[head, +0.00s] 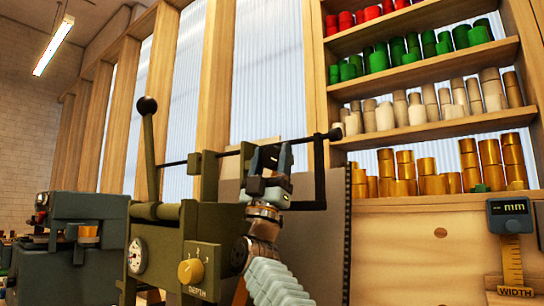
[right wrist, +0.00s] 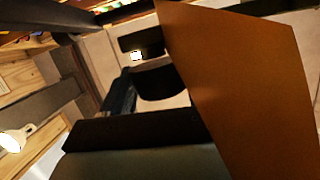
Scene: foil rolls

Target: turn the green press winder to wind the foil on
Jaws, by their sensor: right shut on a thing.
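The olive-green press (head: 170,212) stands left of centre in the head view, with an upright lever ending in a black ball, a round dial and a yellow depth knob. A thin dark rod runs right from its top, and a black cranked bar (head: 319,175) hangs near the rod's right end. My right gripper (head: 270,160) is up at this rod, between the press and the cranked bar. It is shut on a part of the winder; the fingers hide the exact contact. The right wrist view shows dark parts close up and a large orange-brown surface (right wrist: 245,90). My left gripper is out of view.
Shelves (head: 430,134) at the right hold red, green, cream and gold rolls. A width gauge (head: 512,225) is on the wooden panel below. A grey machine (head: 85,225) stands at the far left. A grey panel stands close behind my right gripper.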

